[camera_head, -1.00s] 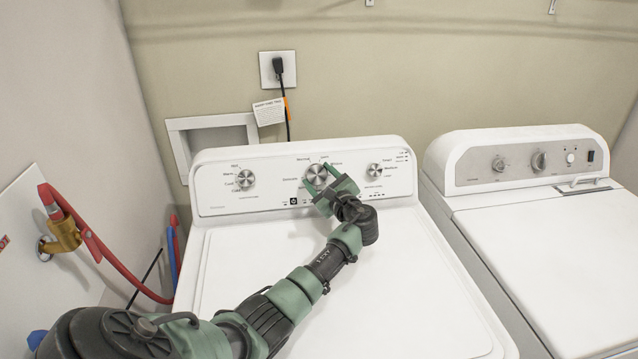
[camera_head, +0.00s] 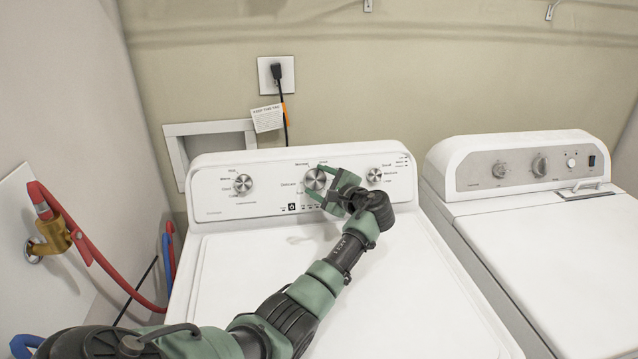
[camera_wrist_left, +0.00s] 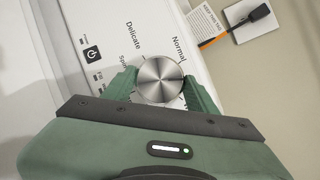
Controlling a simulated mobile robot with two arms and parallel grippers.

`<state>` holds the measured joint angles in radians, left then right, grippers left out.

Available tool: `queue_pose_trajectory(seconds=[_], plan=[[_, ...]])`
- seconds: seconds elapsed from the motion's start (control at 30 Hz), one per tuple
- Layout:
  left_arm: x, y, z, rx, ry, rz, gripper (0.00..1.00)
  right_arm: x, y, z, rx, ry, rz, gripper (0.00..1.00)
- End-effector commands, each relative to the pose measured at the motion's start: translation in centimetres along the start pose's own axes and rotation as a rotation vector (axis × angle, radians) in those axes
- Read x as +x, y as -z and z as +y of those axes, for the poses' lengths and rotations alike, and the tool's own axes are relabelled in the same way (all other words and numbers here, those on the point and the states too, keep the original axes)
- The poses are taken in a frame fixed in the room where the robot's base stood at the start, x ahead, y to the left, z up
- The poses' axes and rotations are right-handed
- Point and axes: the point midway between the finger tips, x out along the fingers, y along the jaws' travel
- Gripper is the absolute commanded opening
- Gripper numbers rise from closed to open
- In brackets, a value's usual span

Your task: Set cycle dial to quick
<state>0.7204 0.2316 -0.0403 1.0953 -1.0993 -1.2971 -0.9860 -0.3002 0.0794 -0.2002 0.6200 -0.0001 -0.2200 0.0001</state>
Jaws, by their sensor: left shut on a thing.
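The cycle dial (camera_head: 315,179) is the silver middle knob on the left machine's control panel. It also shows in the left wrist view (camera_wrist_left: 159,80), with the labels "Normal" and "Delicate" beside it. My left gripper (camera_head: 319,182) is shut on the dial. In the left wrist view its green fingers (camera_wrist_left: 161,88) sit on either side of the knob. I cannot make out a pointer mark on the dial, and "Quick" is not readable. My right gripper is not in view.
A left knob (camera_head: 242,184) and a right knob (camera_head: 375,175) flank the dial on the panel. The washer's white lid (camera_head: 420,290) is clear apart from my left arm over it. A second machine (camera_head: 560,240) stands at the right. Red hose (camera_head: 110,270) hangs at the left.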

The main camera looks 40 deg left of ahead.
Motion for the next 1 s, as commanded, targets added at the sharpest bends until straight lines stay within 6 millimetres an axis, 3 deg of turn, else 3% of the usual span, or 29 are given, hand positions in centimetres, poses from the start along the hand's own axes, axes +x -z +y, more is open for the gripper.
queue_pose_trajectory(seconds=[0.2, 0.23, 0.3, 0.67, 1.0], plan=[[0.0, 0.0, 0.1, 0.002, -0.002, 0.000, 0.17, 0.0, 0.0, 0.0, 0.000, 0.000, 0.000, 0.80], [0.0, 0.0, 0.1, 0.002, -0.002, 0.000, 0.60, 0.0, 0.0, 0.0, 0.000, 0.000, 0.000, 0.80], [0.0, 0.0, 0.1, 0.002, -0.001, 0.000, 0.79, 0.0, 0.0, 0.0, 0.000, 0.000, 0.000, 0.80], [-0.3, 0.1, 0.1, 0.001, 0.001, 0.001, 0.79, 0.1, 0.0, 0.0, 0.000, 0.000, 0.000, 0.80], [-5.5, 0.2, 0.1, -0.001, 0.001, 0.003, 0.79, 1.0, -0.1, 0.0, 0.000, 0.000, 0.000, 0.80]])
